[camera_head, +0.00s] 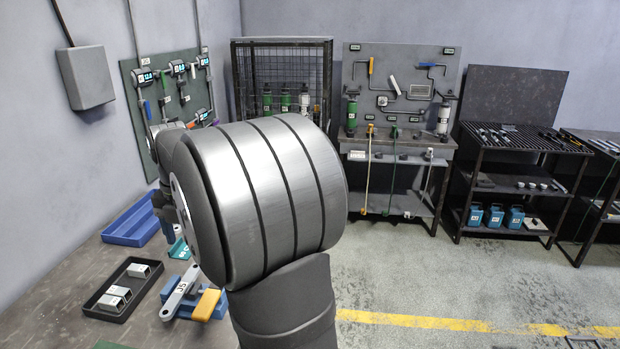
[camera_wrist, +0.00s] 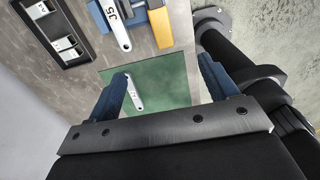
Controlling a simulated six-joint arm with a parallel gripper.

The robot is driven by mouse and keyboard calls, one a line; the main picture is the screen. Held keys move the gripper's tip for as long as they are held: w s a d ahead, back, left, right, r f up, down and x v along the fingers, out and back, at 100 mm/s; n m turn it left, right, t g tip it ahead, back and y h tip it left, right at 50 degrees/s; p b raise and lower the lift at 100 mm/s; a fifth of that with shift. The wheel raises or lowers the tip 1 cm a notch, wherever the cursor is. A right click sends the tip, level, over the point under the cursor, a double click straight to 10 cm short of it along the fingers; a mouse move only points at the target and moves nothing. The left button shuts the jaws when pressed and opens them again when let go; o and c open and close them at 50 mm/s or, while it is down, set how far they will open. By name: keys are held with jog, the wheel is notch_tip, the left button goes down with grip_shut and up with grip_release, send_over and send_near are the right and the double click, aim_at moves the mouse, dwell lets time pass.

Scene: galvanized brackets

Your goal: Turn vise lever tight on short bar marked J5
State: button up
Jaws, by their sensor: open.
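The short silver bar marked J5 (camera_head: 180,290) lies at a slant across the blue vise (camera_head: 221,307) on the bench, and the J5 bar (camera_wrist: 115,20) also shows at the top of the wrist view. A yellow piece (camera_head: 207,304) sits on the vise beside the bar; it also shows in the wrist view (camera_wrist: 160,28). I cannot tell which part is the lever. My gripper (camera_wrist: 160,80) is open and empty, its blue fingers apart over a green mat (camera_wrist: 170,85), clear of the vise. I cannot make out its fingertips in the head view.
A black tray (camera_head: 100,309) with several pale blocks lies left of the vise. A blue bin (camera_head: 133,220) stands behind it. A loose silver bar (camera_wrist: 133,92) lies on the mat. Racks and a tool bench stand at the back; the floor (camera_head: 420,290) at right is mostly clear.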

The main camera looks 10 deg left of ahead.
aim_at(205, 305)
jog(key=shift+s+d+f, duration=0.15)
jog(key=shift+s+f, duration=0.2)
jog(key=shift+s, duration=0.3)
jog(key=c, duration=0.3)
notch_tip(205, 305, down, 18)
jog(key=shift+s+r, duration=0.15)
grip_shut()
